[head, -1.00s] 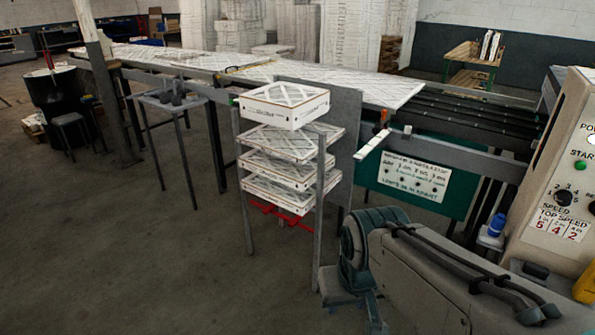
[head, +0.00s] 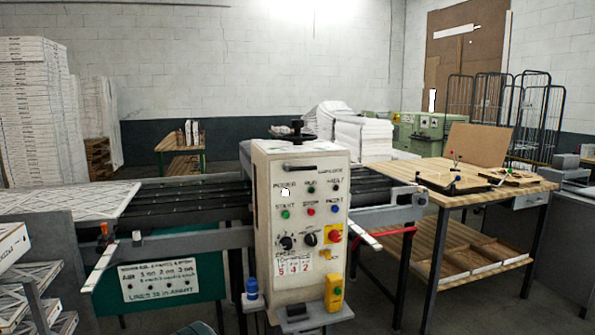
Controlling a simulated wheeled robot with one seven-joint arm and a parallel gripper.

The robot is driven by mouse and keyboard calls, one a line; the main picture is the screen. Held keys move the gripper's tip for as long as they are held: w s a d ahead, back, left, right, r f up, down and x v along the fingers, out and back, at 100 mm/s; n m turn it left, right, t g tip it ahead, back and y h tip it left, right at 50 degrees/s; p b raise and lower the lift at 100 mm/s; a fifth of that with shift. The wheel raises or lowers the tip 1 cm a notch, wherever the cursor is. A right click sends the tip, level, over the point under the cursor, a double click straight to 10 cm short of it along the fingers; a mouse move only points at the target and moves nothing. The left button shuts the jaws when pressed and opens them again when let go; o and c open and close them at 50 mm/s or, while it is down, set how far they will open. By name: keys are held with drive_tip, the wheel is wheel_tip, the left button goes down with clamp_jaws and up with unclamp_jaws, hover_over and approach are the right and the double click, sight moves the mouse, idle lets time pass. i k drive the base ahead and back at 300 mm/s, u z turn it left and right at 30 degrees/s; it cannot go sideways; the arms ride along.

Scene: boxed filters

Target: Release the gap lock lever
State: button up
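A control box (head: 300,225) stands upright in the middle of the head view, in front of the conveyor. A dark horizontal lever (head: 300,168) sits near the top of its face, beside a small label too blurred to read. It may be the gap lock lever; I cannot tell for sure. A black handwheel (head: 297,132) stands on top of the box. My gripper is not in view; only a sliver of my arm shows at the bottom edge.
The box carries buttons, two black knobs, a red emergency button (head: 334,233) and a yellow switch box (head: 333,292). A blue bottle (head: 251,288) stands at its lower left. A wooden table (head: 455,205) is on the right, the filter rack (head: 55,240) at left.

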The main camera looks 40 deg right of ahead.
sight(286, 167)
drive_tip(key=z, duration=2.3)
drive_tip(key=i, duration=1.25)
drive_tip(key=u, duration=0.85)
